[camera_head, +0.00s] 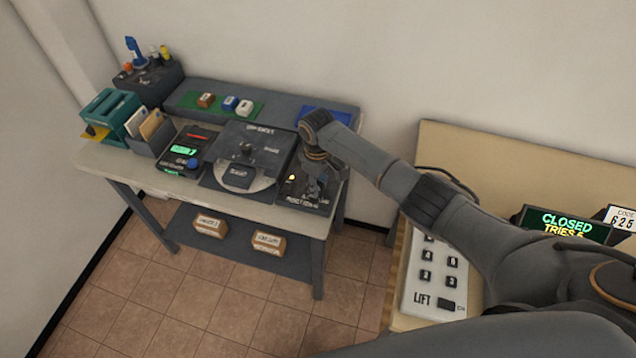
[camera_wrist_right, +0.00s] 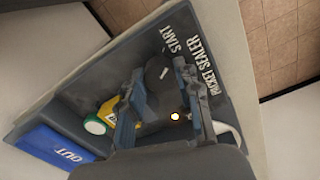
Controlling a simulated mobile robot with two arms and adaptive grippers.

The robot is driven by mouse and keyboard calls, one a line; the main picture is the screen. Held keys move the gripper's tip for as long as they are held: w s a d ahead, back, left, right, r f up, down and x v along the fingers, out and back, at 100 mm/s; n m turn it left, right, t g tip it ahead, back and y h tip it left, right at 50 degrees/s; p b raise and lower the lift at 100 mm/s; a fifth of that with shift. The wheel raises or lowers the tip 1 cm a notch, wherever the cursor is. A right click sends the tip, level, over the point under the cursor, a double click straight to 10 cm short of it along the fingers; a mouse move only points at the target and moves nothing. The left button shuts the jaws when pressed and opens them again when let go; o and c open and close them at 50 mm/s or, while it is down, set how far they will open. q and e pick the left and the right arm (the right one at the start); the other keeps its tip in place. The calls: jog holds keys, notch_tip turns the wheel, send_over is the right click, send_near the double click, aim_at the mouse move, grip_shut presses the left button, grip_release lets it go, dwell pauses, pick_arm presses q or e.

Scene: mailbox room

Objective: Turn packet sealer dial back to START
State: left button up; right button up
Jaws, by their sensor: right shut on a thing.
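The packet sealer (camera_head: 296,199) is a dark panel at the right end of the back table, and its lettering shows in the right wrist view (camera_wrist_right: 226,98). Its dark round dial (camera_wrist_right: 158,72) has a short white mark and lies beside the word START. My right gripper (camera_head: 318,183) reaches down over the sealer and hides the dial in the head view. In the wrist view its two fingers (camera_wrist_right: 160,98) are on either side of the dial, shut on it. A small lamp (camera_wrist_right: 175,117) glows pale between the fingers. My left gripper is out of view.
A round plate station (camera_head: 244,187) and a scale with a green display (camera_head: 184,151) stand left of the sealer. A keypad (camera_head: 432,275) is on the nearer desk.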

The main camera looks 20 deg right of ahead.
jog(key=shift+n, duration=1.1)
jog(key=o, duration=1.1)
jog(key=shift+o, duration=0.2)
notch_tip(320, 180, up, 12)
